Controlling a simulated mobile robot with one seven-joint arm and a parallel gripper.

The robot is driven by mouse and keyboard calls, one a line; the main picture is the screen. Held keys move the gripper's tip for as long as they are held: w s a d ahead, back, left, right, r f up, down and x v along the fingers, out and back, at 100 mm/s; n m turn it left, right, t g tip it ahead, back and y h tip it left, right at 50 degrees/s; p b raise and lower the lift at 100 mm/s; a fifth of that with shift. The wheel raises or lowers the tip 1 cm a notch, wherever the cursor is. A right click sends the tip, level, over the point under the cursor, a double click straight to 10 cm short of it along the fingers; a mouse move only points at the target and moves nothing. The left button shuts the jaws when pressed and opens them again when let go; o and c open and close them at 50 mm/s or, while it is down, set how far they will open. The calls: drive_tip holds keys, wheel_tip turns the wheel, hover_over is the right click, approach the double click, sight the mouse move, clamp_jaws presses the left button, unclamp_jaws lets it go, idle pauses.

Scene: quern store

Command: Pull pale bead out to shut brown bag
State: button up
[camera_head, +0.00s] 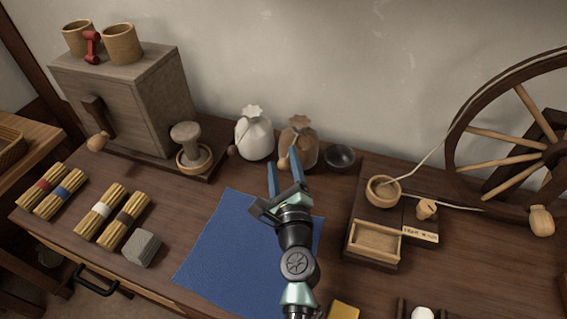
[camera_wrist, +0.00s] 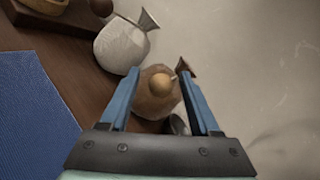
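The brown bag (camera_head: 304,147) stands at the back of the bench against the wall, its flared top upward. In the wrist view the brown bag (camera_wrist: 153,106) is straight ahead, partly hidden by my fingers. The pale bead (camera_wrist: 159,84) is at the front of the bag and lies between my two blue fingers in that view. The pale bead also shows in the head view (camera_head: 284,163), close to the fingertips. My gripper (camera_head: 283,158) is open, with a clear gap on each side of the bead in the wrist view (camera_wrist: 159,73). Any cord behind the bead is hidden.
A blue cloth (camera_head: 215,245) lies in front. A wooden stand with a small bowl (camera_head: 382,192) is at right.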

drive_tip(key=s+d, duration=0.1)
drive_tip(key=s, duration=1.1)
drive_tip(key=shift+s+d, duration=0.4)
